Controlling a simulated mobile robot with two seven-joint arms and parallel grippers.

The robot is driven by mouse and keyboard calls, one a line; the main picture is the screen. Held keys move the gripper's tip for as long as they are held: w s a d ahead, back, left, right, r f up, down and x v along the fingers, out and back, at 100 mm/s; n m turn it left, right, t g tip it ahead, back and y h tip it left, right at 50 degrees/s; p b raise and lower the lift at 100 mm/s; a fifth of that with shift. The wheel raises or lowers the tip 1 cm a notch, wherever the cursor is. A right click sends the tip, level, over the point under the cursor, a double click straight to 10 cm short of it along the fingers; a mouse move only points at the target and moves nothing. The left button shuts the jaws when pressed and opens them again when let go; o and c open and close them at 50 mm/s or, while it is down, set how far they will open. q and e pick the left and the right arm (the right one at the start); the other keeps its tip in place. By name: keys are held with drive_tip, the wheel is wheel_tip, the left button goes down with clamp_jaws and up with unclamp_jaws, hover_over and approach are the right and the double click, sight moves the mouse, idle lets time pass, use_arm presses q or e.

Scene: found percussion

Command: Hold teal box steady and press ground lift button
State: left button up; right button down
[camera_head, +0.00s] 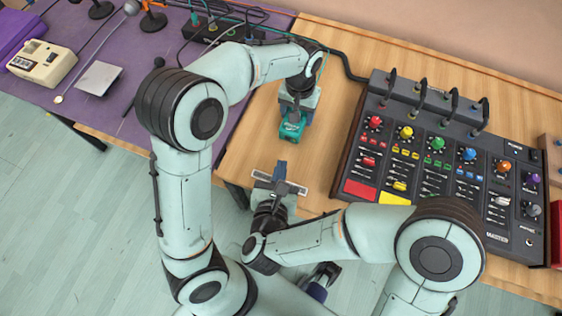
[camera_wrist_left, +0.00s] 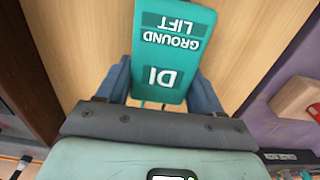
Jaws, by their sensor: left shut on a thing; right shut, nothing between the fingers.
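The teal box (camera_head: 292,127) is at the front left part of the wooden table in the head view. My left gripper (camera_head: 296,108) is shut on it from the far side. In the left wrist view the teal box (camera_wrist_left: 176,42) sits between the two blue fingers, its white words "GROUND LIFT" and "DI" upside down. I cannot make out a separate button; it may be the panel with the words. My right gripper (camera_head: 281,168) is shut and empty, near the table's front edge, nearer than the box and apart from it.
A black mixer (camera_head: 449,175) with coloured knobs and plugged cables stands right of the box. A purple cloth (camera_head: 120,45) at left bears a beige device (camera_head: 42,63), a grey plate (camera_head: 99,78) and stands. Bare wood (camera_head: 325,140) lies between box and mixer.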

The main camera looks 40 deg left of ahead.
use_arm(q)
drive_tip(key=o, duration=1.3)
wheel_tip(320, 180, up, 12)
drive_tip(key=shift+r, duration=0.1)
